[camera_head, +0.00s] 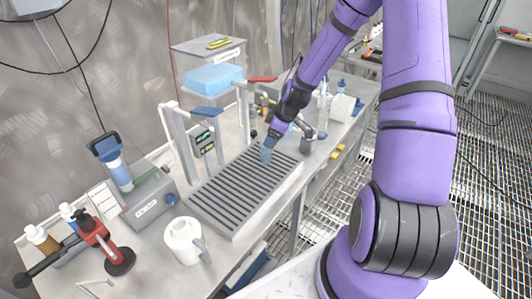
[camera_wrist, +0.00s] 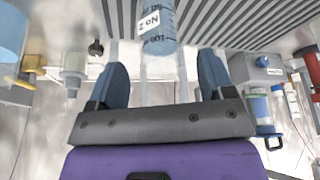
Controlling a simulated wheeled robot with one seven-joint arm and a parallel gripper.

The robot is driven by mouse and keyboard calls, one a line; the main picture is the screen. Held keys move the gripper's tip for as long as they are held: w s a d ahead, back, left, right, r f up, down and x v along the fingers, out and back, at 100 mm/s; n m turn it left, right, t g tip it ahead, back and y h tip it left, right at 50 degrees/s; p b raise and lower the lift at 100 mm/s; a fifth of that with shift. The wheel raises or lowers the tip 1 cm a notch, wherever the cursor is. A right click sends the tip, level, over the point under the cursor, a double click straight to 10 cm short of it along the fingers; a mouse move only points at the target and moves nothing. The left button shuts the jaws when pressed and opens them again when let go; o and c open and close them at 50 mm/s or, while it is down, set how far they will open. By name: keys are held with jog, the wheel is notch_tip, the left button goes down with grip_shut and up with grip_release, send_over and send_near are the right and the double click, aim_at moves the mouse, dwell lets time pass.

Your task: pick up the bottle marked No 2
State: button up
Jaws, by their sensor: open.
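The bottle marked No 2 (camera_wrist: 158,28) is at the top centre of the wrist view. It is translucent blue with dark scale marks, and its white label reads upside down. My gripper (camera_wrist: 162,72) is open, its two dark blue-grey fingers spread wide. The bottle lies beyond the fingertips, roughly in line with the gap, and is not held. In the head view my gripper (camera_head: 273,136) reaches down over the far end of the grey slatted rack (camera_head: 228,203). A small light blue shape shows at its tip there, too small to read.
A white jug (camera_head: 183,241), a red stand (camera_head: 98,240) and a grey device (camera_head: 152,205) occupy the near bench. White posts (camera_head: 178,145) rise left of the rack. A blue box (camera_head: 213,78) sits behind. Glassware (camera_head: 324,106) stands right of my gripper.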

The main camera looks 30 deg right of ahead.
aim_at(266, 151)
jog(key=shift+w+a+x, duration=0.15)
jog(key=shift+x, duration=1.2)
jog(key=shift+w+a+x, duration=0.15)
jog(key=shift+x, duration=1.25)
jog(key=shift+r, duration=0.25)
jog(key=c, duration=1.1)
